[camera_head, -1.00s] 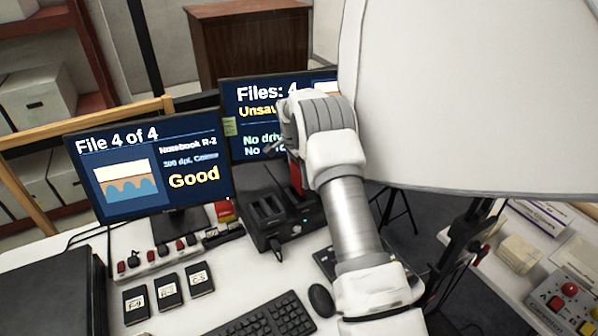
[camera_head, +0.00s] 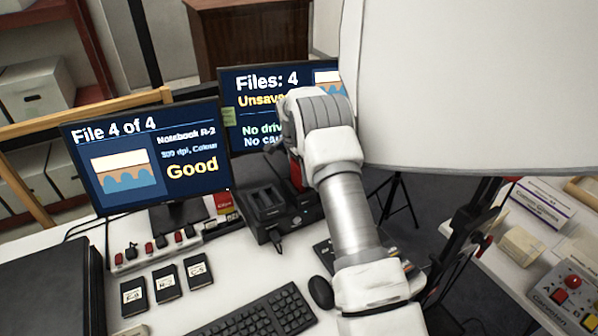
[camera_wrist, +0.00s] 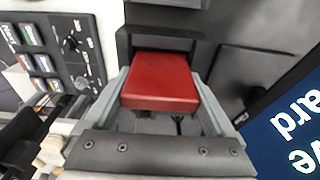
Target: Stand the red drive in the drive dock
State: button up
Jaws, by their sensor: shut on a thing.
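The red drive (camera_wrist: 161,82) is between the two grey fingers of my gripper (camera_wrist: 162,92) in the wrist view, and the fingers are shut on it. In the head view only a narrow red strip of the drive (camera_head: 296,174) shows beside my wrist; the fingertips are hidden there. The black drive dock (camera_head: 262,228) stands on the white desk, with open slots in its top. The drive is at the dock's back right side in the head view. I cannot tell whether its lower end is in a slot or above it.
A monitor (camera_head: 150,160) stands left of the dock, and a second screen (camera_head: 250,118) stands behind it. A keyboard (camera_head: 262,318), a mouse (camera_head: 320,293) and several black drives (camera_head: 165,283) lie in front. A large white panel (camera_head: 460,80) fills the upper right.

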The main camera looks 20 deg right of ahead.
jog(key=shift+f+b, duration=0.6)
jog(key=shift+f, duration=0.35)
jog(key=o, duration=1.2)
jog(key=shift+o, duration=0.2)
notch_tip(320, 180, up, 17)
jog(key=a, duration=0.2)
jog(key=shift+s+r, duration=0.2)
